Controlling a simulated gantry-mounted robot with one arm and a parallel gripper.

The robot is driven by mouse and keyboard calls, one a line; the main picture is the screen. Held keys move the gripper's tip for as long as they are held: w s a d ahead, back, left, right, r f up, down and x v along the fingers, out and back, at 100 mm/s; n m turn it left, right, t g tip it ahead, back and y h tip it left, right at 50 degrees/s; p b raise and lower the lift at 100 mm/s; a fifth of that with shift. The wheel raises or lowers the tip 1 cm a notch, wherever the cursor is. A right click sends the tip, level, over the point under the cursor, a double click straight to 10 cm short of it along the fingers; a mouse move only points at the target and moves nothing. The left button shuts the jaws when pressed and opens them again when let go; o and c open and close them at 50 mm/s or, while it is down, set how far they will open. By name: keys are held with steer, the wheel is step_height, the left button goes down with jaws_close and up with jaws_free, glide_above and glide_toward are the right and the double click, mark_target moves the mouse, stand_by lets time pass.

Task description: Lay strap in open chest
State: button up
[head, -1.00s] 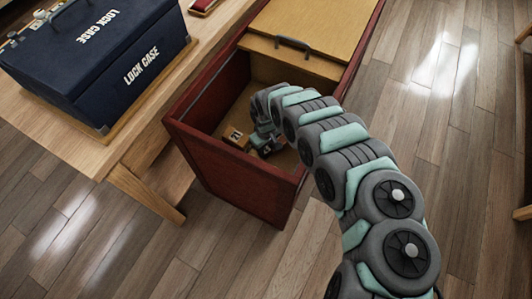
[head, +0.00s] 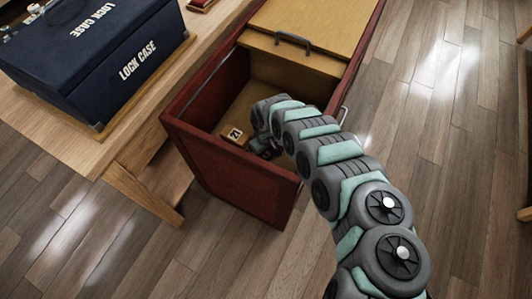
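The open chest (head: 228,182) is a deep red box with a tan interior, in the middle of the head view. A tan lid panel (head: 325,25) with a dark handle covers its far part; the near part is open. My arm reaches in over the right wall. My gripper (head: 264,150) is low inside the open part, dark and small, largely hidden by my own arm links. I cannot tell whether its fingers are open or shut, or whether they hold anything. I cannot make out a strap.
A small wooden block (head: 235,133) marked 21 lies in the chest, just left of my gripper. A navy lock case (head: 95,60) stands on the wooden bench (head: 120,140) at left. A red item (head: 201,4) lies behind it.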

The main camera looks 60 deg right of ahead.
steer(key=shift+o, duration=1.3)
step_height(320, 180, up, 12)
steer(key=p, duration=0.6)
steer(key=shift+r, duration=0.2)
